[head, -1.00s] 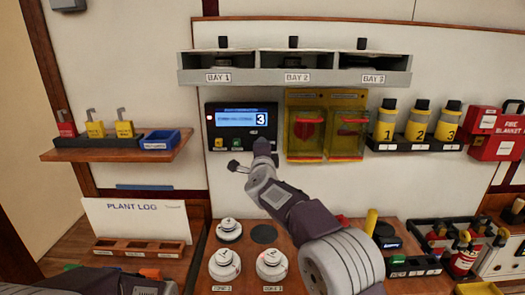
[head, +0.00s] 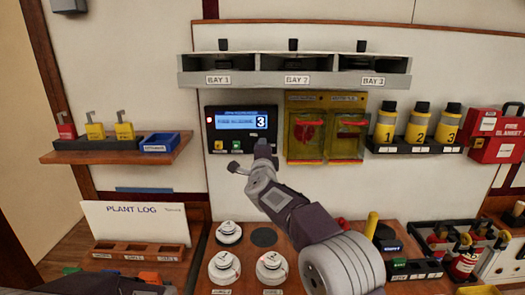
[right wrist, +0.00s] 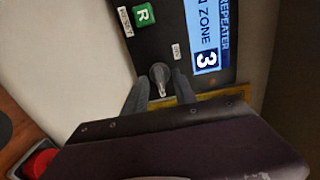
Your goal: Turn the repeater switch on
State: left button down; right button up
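The repeater panel (head: 217,137) is a black box on the wall with a lit blue screen reading a zone and "3". In the right wrist view the panel (right wrist: 186,14) shows at the top, with a grey switch knob (right wrist: 160,77) near its lower edge. My right gripper (right wrist: 160,88) has one finger on each side of this knob, open around it; whether either finger touches it I cannot tell. In the head view my right gripper (head: 250,157) is at the panel's lower right and hides the switch. Of my left arm only a dark part shows at the bottom left.
Two yellow covered boxes (head: 326,98) hang just right of the panel. A green "R" button (right wrist: 144,15) is near the knob. A grey bay shelf (head: 290,78) is above, and round white detectors (head: 224,266) stand on the bench below.

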jog(key=shift+s, duration=0.1)
jog(key=s+b, duration=0.3)
jog(key=s, duration=0.6)
